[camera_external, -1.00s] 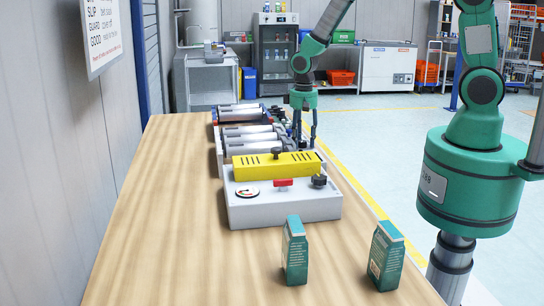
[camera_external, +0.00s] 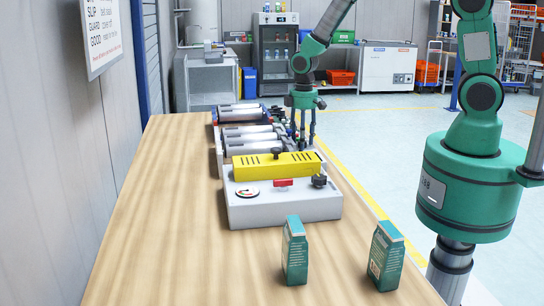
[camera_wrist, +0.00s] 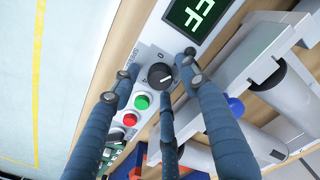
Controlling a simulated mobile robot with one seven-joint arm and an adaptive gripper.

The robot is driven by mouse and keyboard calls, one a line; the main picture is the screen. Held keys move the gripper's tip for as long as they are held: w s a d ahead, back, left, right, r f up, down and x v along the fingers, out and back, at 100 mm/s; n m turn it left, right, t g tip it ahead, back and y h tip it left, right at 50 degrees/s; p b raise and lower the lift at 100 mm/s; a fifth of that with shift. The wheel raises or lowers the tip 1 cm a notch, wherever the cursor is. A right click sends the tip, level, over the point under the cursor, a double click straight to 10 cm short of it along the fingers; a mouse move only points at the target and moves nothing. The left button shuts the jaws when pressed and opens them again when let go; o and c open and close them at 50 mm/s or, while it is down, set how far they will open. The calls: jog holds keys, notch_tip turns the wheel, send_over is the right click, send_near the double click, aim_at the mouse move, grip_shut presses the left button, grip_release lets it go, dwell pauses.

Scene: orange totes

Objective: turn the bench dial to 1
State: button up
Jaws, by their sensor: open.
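The bench dial is a round black knob with a white pointer mark; it shows in the wrist view (camera_wrist: 160,76) on a light grey panel. A small 0 is printed beside it; its other marks are too small to read surely. My gripper (camera_external: 304,146) points down over the far right side of the machines on the bench. In the wrist view its blue-grey fingers are spread apart around the dial, open and holding nothing. I cannot tell whether any fingertip touches the knob. A dark display (camera_wrist: 197,16) with green letters, partly cut off, lies beside the dial.
A green button (camera_wrist: 141,101) and a red button (camera_wrist: 130,119) sit close to the dial. Metal rollers (camera_external: 250,138) lie left of my gripper. A grey machine with a yellow guard (camera_external: 277,166) stands nearer. Two cartons (camera_external: 294,252) (camera_external: 386,257) stand on the wooden bench (camera_external: 165,220).

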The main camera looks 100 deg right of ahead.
jog(key=n+b, duration=0.1)
jog(key=n, duration=0.2)
notch_tip(320, 180, up, 14)
jog(key=p, duration=0.2)
jog(key=a+r+t, duration=0.1)
jog(key=a+r, duration=1.2)
jog(key=a, duration=0.2)
jog(key=shift+s+r+t+h+b, duration=0.3)
jog(key=shift+s+t+h+b, duration=0.05)
jog(key=shift+t+h, duration=0.05)
jog(key=shift+a, duration=0.1)
dwell(0.4)
jog(key=s+a+r+t, duration=0.1)
jog(key=s+a+r, duration=0.2)
jog(key=s+a, duration=0.2)
jog(key=s+a+r+t+b, duration=0.1)
jog(key=s+a+r, duration=0.2)
jog(key=s+a, duration=0.2)
jog(key=s+a+r+t, duration=0.1)
jog(key=s+a+r, duration=0.2)
jog(key=s+a, duration=0.3)
jog(key=a, duration=0.3)
jog(key=shift+a+r+t+y, duration=0.4)
